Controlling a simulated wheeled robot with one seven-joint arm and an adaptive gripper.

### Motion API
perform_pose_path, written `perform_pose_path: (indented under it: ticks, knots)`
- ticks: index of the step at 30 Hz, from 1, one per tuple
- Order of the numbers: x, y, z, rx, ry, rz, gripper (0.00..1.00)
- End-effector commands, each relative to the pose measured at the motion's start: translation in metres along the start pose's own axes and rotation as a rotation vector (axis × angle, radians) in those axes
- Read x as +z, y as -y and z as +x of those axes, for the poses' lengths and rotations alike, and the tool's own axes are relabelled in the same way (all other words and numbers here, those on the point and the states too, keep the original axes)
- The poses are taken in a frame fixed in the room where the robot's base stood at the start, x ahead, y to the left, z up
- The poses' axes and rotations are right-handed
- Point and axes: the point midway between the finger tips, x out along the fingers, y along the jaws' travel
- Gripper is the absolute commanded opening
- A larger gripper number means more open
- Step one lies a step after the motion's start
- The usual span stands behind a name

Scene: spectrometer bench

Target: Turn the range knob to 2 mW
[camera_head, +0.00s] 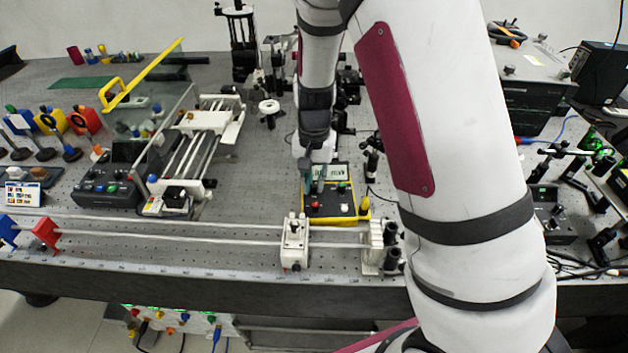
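A yellow-edged meter (349,211) with a dark face and a pale display (338,172) lies on the bench just right of centre. Small red, green and white controls show on its face. The display reading is too small to make out. My gripper (314,188) points down over the left part of the meter's face. Its dark fingers cover part of the panel, and I cannot tell whether they touch a knob or how far apart they are. The range knob and its markings cannot be made out; they may be behind the fingers.
A white rail (180,228) with a white carriage (294,242) runs in front of the meter. A white stage (210,120) and a dark control box (108,185) stand left. Black optical posts (371,155) stand close right. My arm hides much of the bench's right side.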

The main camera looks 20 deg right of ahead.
Motion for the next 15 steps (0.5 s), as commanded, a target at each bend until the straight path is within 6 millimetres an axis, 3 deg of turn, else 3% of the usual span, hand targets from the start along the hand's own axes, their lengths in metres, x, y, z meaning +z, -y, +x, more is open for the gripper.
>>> perform_pose_path:
  ticks: [14,15]
  knots:
    - [-0.0004,0.0004,-0.0004,-0.001,-0.001,-0.085,0.00]
    - [-0.0004,0.0004,-0.0005,-0.001,-0.001,-0.085,0.23]
